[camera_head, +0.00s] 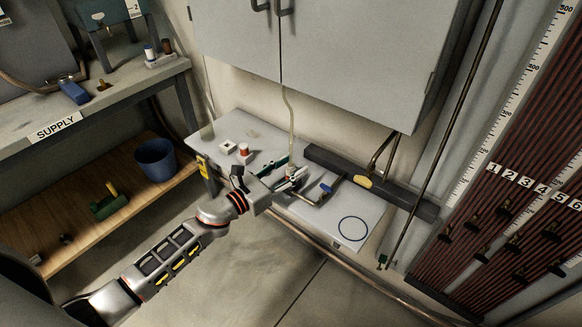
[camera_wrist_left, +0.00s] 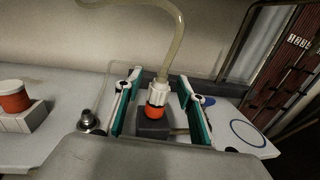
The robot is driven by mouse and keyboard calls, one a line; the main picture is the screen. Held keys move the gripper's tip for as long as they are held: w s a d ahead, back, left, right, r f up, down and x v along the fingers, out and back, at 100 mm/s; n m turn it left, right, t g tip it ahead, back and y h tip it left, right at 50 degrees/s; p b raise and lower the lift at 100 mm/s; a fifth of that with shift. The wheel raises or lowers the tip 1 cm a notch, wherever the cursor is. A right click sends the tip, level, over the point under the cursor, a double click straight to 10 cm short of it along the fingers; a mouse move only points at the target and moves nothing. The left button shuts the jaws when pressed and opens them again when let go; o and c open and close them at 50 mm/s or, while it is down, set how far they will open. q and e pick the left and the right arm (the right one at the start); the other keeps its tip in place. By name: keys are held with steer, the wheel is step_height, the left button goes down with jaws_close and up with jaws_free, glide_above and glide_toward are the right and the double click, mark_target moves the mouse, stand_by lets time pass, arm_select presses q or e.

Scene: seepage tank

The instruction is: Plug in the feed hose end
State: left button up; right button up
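The feed hose (camera_head: 290,110) is a pale, translucent tube hanging in front of the cabinet. In the left wrist view its end is a white connector with an orange-red collar (camera_wrist_left: 157,98), pointing down into or onto a dark block (camera_wrist_left: 153,126); I cannot tell how it sits there. My left gripper (camera_head: 286,173) is open over the bench. Its teal-padded fingers (camera_wrist_left: 160,82) stand on either side of the hose end, with gaps on both sides. A metal fitting (camera_wrist_left: 88,121) stands on the bench, left of the fingers. My right gripper is not in view.
A red-and-white capped piece (camera_wrist_left: 14,97) sits on a white block to the left. A blue-handled valve (camera_head: 326,187) and a blue circle mark (camera_head: 353,229) lie to the right. A dark bar (camera_head: 330,165) runs behind. The cabinet (camera_head: 330,50) hangs above; a supply shelf stands left.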

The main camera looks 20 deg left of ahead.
arm_select(q)
steer(key=v, duration=0.7)
steer(key=shift+s+f, duration=0.15)
steer(key=shift+s+a, duration=0.2)
steer(key=shift+s, duration=0.1)
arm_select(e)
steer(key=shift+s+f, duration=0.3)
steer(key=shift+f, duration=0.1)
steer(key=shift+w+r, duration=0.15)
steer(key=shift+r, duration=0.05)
